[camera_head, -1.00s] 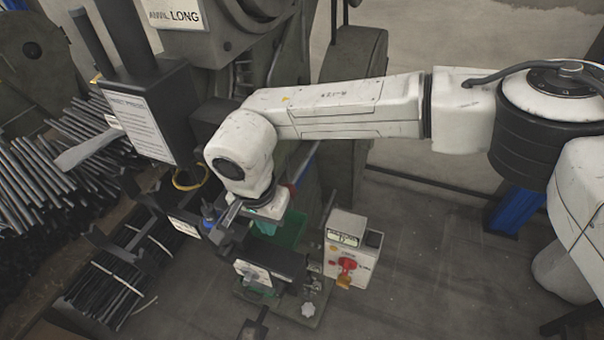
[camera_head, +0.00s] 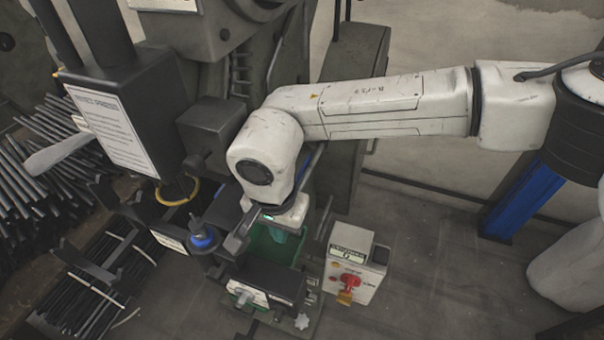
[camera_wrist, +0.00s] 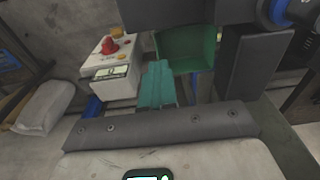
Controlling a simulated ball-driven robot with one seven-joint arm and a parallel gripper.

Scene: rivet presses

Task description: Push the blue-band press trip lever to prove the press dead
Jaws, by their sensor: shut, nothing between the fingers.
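The press with the blue band (camera_head: 203,240) stands just left of my wrist in the head view. The blue ring also shows at the top right of the wrist view (camera_wrist: 274,10). I cannot make out the trip lever for certain among the dark parts. My gripper (camera_head: 279,235) points down over the green bin, its teal fingers partly hidden by my wrist. In the wrist view my gripper (camera_wrist: 158,72) is shut and empty, short of the green bin (camera_wrist: 186,50) and below a dark block. I see no clear contact.
A white control box (camera_head: 352,262) with a red handle and a yellow tag stands right of my gripper. A yellow ring (camera_head: 177,191) hangs under the dark press housing (camera_head: 125,110) at left. Bundled rods (camera_head: 105,262) lie at lower left. Floor is open at lower right.

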